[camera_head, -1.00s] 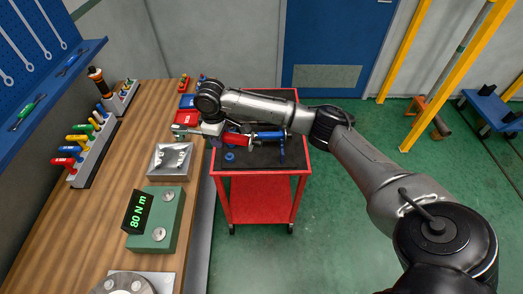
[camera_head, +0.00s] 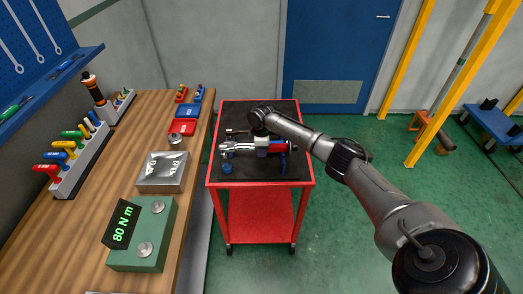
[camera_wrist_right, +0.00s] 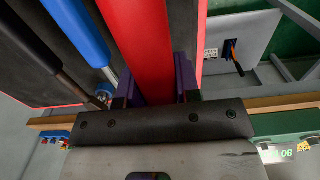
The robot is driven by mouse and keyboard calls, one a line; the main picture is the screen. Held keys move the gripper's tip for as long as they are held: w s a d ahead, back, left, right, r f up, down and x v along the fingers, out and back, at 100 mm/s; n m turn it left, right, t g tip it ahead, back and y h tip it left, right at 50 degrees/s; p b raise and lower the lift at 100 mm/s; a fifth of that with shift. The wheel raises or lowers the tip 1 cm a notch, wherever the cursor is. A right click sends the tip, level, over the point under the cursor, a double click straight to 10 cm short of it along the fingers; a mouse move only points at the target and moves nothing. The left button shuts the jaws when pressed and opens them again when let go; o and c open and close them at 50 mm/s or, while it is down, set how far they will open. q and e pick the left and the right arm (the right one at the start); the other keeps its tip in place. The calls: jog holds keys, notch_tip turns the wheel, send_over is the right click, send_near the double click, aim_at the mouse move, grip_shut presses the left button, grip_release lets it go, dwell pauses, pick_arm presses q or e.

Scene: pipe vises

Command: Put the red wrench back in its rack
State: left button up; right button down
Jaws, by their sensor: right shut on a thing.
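The red wrench has a silver head (camera_head: 228,148) and a red handle (camera_head: 279,146). It lies crosswise above the black top of the red cart (camera_head: 260,185). My right gripper (camera_head: 262,151) is shut around its handle; the purple fingers (camera_wrist_right: 155,85) clasp the red handle (camera_wrist_right: 138,30) in the right wrist view. A blue-handled tool (camera_wrist_right: 78,28) is beside it in that view. Blue supports stand on the cart, one at the right (camera_head: 283,163) and one at the left (camera_head: 226,168). Whether the wrench touches them I cannot tell. My left gripper is out of view.
The wooden bench (camera_head: 95,205) stands left of the cart. Green floor right of the cart is open.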

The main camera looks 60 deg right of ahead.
jog(key=shift+r, duration=0.1)
jog(key=shift+r+p, duration=0.1)
jog(key=shift+p, duration=1)
jog(key=shift+d+f+b, duration=0.1)
jog(key=shift+f+b, duration=0.35)
jog(key=shift+f, duration=0.8)
jog(key=shift+f, duration=0.5)
